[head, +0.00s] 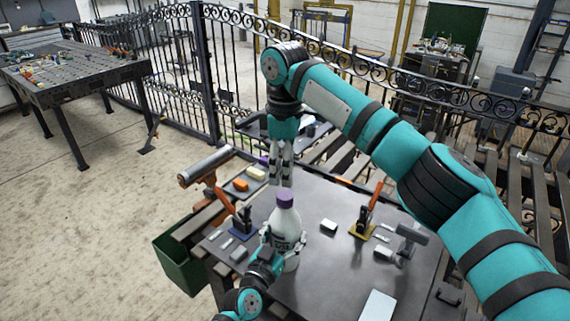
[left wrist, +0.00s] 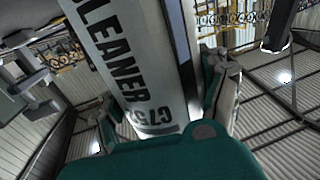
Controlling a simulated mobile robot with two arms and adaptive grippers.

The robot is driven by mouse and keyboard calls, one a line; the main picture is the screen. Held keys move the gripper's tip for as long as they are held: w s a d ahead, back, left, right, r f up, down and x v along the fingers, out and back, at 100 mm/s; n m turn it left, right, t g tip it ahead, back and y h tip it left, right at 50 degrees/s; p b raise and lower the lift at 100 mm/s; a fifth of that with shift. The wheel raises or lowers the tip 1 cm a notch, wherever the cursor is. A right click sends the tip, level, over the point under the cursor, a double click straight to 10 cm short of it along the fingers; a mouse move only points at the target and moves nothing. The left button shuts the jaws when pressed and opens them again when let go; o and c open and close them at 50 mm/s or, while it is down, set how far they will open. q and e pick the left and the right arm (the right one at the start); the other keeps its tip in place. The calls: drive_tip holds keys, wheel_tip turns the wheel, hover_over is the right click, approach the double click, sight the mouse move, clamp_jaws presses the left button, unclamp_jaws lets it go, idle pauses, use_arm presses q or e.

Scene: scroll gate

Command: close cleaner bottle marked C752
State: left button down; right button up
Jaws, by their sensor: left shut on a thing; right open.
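The white cleaner bottle (head: 285,221) stands upright near the left front of the dark table. In the left wrist view its label (left wrist: 140,100) reads "CLEANER" and "C752". A purple cap (head: 285,199) sits on its neck; how tightly, I cannot tell. My left gripper (head: 283,243) is shut around the bottle's lower body, and its fingers show on both sides of it in the left wrist view (left wrist: 165,110). My right gripper (head: 281,178) points down, open and empty, just above the cap. The bottle's lower part is partly hidden by my left gripper.
The table (head: 325,265) also holds an orange-handled clamp (head: 366,216), a pale block (head: 328,225) and a white sheet (head: 378,306). Another orange-handled tool (head: 241,214) stands left of the bottle. A green bin (head: 178,262) is off the table's left side. A black fence (head: 225,70) runs behind.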

sight(285, 194)
wheel_tip(285, 194, down, 8)
drive_tip(key=shift+r, duration=0.1)
idle(0.4)
clamp_jaws()
drive_tip(key=shift+o, duration=0.8)
unclamp_jaws()
wheel_tip(285, 194, up, 12)
